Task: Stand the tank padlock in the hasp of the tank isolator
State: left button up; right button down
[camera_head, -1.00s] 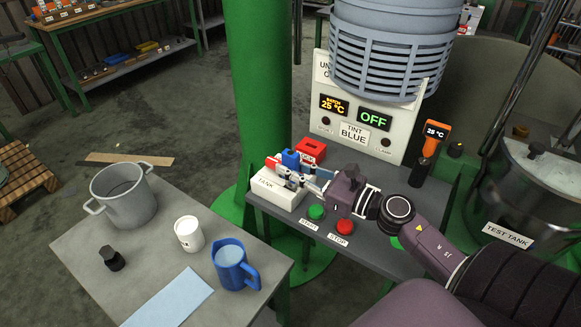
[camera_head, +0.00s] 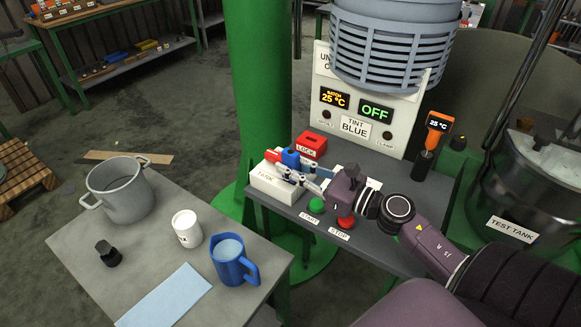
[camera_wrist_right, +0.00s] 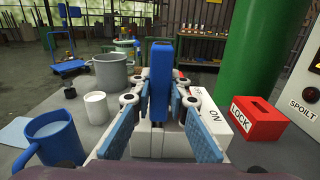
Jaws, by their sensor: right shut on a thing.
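The blue tank padlock (camera_head: 291,158) is held upright in my right gripper (camera_head: 298,174). In the right wrist view its blue body (camera_wrist_right: 159,72) stands between the two finger pads. The tank isolator (camera_head: 274,187) is a white box with a TANK label and a red part (camera_head: 271,156) on its far left side. The gripper and padlock are over the isolator, which also shows below the fingers in the right wrist view (camera_wrist_right: 152,143). The hasp and the padlock's lower end are hidden, so I cannot tell whether they are engaged. My left gripper is out of view.
A red LOCK box (camera_head: 311,146) stands just behind the isolator. Green (camera_head: 316,205) and red (camera_head: 345,222) buttons lie in front, close under my right arm. A green column (camera_head: 258,100) rises behind. The left table holds a pot (camera_head: 120,190), white cup (camera_head: 187,229) and blue jug (camera_head: 233,262).

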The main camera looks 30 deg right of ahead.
jog(key=shift+f, duration=0.1)
jog(key=shift+r+p, duration=1.3)
jog(key=shift+r, duration=0.05)
dwell(1.0)
jog(key=shift+f+b, duration=1.5)
jog(key=shift+b, duration=0.15)
jog(key=c, duration=1.8)
grip_release()
jog(key=shift+s+r, duration=0.1)
jog(key=shift+r, duration=0.05)
